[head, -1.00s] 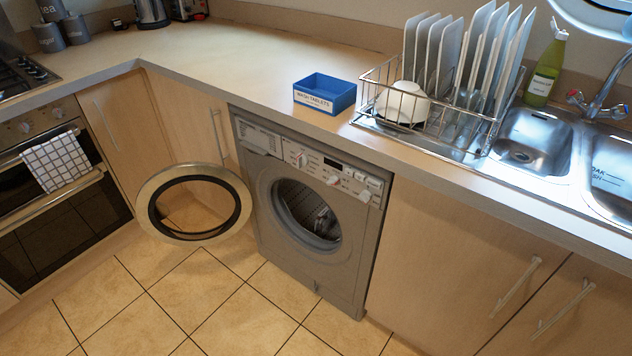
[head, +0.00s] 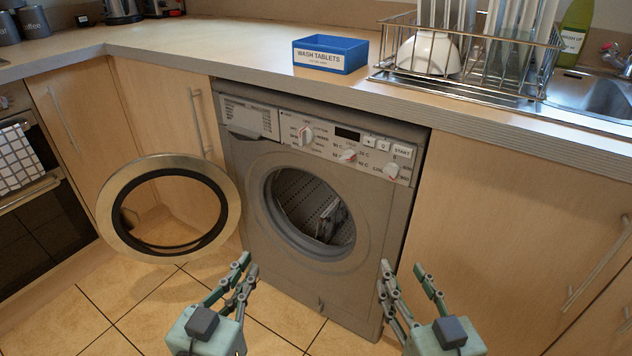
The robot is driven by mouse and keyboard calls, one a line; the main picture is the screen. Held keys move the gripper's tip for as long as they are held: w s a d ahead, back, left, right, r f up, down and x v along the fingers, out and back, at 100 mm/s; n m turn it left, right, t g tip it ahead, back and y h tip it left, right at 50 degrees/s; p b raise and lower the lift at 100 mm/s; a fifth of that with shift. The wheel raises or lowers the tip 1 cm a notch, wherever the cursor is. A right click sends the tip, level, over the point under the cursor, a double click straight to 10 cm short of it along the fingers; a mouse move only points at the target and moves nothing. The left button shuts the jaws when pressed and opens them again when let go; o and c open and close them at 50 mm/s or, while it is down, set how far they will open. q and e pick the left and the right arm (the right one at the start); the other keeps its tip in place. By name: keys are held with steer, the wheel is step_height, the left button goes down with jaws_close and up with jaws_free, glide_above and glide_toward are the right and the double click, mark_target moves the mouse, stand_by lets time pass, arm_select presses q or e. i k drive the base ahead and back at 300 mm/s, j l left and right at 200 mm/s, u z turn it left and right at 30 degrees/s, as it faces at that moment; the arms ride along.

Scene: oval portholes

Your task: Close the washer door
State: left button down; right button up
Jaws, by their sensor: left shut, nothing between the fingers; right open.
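The grey washer (head: 360,215) stands under the counter, its round drum opening (head: 310,213) uncovered and facing me. A dark grey item, too unclear to name, shows inside the drum. The round washer door (head: 112,208), a metallic ring with a dark inner rim and clear middle, is swung wide open to the left of the washer. My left gripper (head: 245,268) is shut and empty, low in front of the washer, to the right of and below the door, apart from it. My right gripper (head: 401,268) is open and empty, low in front of the washer's right side.
A blue wash tablets box (head: 331,55) and a wire dish rack (head: 470,78) with plates and a bowl stand on the counter (head: 225,52) above. Cabinets (head: 510,220) flank the washer; an oven with a checked towel (head: 20,160) is at left. Tiled floor (head: 180,300) is clear.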

mark_target(113, 221)
steer(key=j+z, duration=0.1)
steer(key=j, duration=0.85)
steer(key=i+j+z, duration=0.1)
steer(key=j, duration=0.85)
